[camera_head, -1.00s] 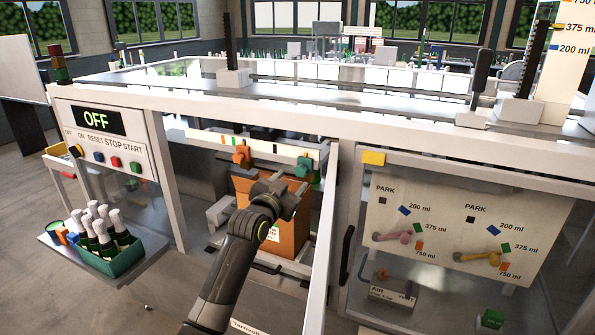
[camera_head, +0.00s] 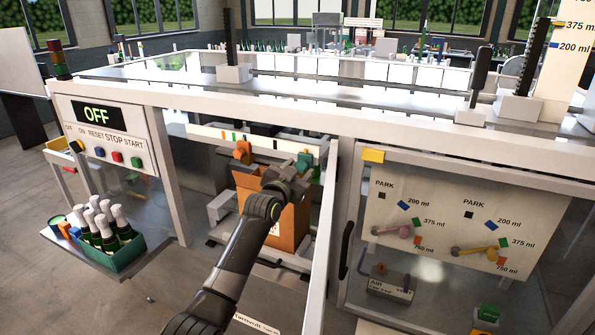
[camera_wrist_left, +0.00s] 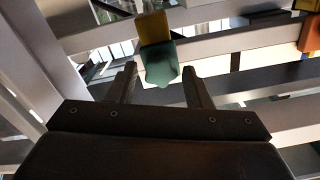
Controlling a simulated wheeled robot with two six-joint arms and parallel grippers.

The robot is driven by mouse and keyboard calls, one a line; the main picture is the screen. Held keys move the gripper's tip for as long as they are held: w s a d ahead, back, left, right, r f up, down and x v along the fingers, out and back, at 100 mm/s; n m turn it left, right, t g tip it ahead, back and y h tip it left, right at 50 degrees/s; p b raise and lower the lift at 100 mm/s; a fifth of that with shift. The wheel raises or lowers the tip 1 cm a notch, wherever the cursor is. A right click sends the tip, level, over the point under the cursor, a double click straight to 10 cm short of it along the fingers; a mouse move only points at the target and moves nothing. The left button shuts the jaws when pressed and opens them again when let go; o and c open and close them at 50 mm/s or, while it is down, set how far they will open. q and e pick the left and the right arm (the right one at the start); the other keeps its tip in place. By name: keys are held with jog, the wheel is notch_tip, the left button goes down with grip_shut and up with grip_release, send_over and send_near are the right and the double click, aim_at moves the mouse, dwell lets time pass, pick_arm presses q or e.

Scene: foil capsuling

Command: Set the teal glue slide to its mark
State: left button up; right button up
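The teal glue slide (camera_head: 305,161) sits at the right part of a pale rail with coloured marks (camera_head: 210,133) inside the machine bay. In the left wrist view the teal slide (camera_wrist_left: 160,66) hangs below a yellow part, between my two fingers, with gaps showing at both sides. My left gripper (camera_head: 300,179) is open and close to the slide in the head view; its fingers also show in the left wrist view (camera_wrist_left: 161,82). An orange slide (camera_head: 242,152) sits further left on the rail. Which mark belongs to the teal slide cannot be told. My right gripper is not in view.
An orange-brown box (camera_head: 289,228) stands under the rail, behind my left arm. A white frame post (camera_head: 322,245) is close on the right.

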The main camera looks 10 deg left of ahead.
pick_arm(q)
grip_shut()
jog(key=shift+a+f+b, duration=0.15)
jog(key=shift+a+b, duration=0.15)
jog(key=shift+b, duration=0.1)
jog(key=w+a+b, duration=0.2)
jog(key=a+b, duration=0.5)
jog(key=a, duration=0.2)
jog(key=shift+a, duration=0.1)
jog(key=shift+o, duration=1.1)
grip_release()
jog(key=shift+s, duration=0.1)
